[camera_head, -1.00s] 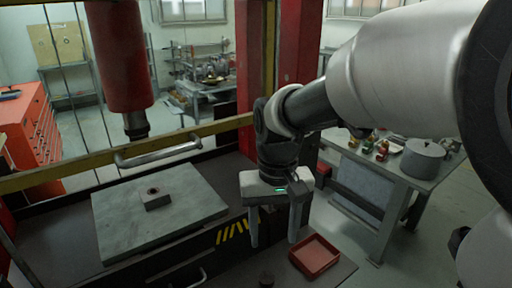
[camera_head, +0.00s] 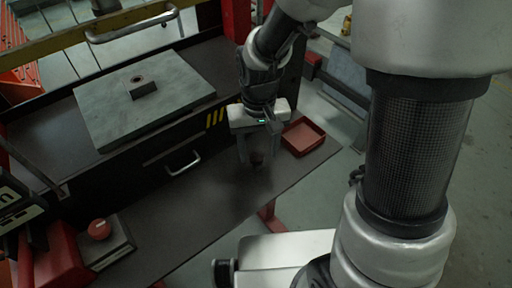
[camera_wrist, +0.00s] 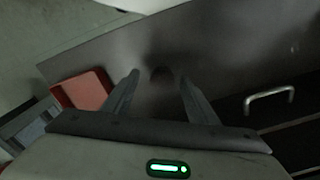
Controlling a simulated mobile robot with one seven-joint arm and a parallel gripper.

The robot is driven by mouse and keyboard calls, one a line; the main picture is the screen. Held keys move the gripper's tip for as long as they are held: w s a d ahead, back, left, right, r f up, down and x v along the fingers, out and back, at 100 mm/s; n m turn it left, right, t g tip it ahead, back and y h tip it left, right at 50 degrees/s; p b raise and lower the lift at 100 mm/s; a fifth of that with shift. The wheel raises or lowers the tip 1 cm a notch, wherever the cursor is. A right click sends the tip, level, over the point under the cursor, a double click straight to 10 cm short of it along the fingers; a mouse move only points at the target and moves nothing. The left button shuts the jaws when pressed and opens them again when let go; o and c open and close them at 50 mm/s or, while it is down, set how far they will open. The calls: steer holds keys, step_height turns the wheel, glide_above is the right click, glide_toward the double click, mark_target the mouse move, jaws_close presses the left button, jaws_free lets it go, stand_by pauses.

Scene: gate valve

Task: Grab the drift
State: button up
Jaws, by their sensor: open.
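The drift appears to be the small dark round piece (camera_head: 257,158) standing on the dark bench top, left of the red tray. Its shape is hard to make out against the bench. It also shows in the wrist view (camera_wrist: 162,74) as a dark round end. My gripper (camera_head: 257,162) points down over it with its fingers apart. In the wrist view my gripper (camera_wrist: 159,77) has the dark piece in line with the gap between its fingertips. I see no contact, and the exact height above it cannot be told.
A red tray (camera_head: 303,138) lies just right of my gripper; it also shows in the wrist view (camera_wrist: 83,91). A grey plate (camera_head: 150,110) bears a small block (camera_head: 144,88). A drawer handle (camera_head: 182,163) juts out. A red-button box (camera_head: 100,230) stands front left.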

mark_target(257, 156)
steer(key=f, duration=0.3)
steer(key=shift+a+f, duration=0.2)
steer(key=shift+f, duration=0.2)
jaws_close()
steer(key=shift+w, duration=0.1)
steer(key=shift+r, duration=0.2)
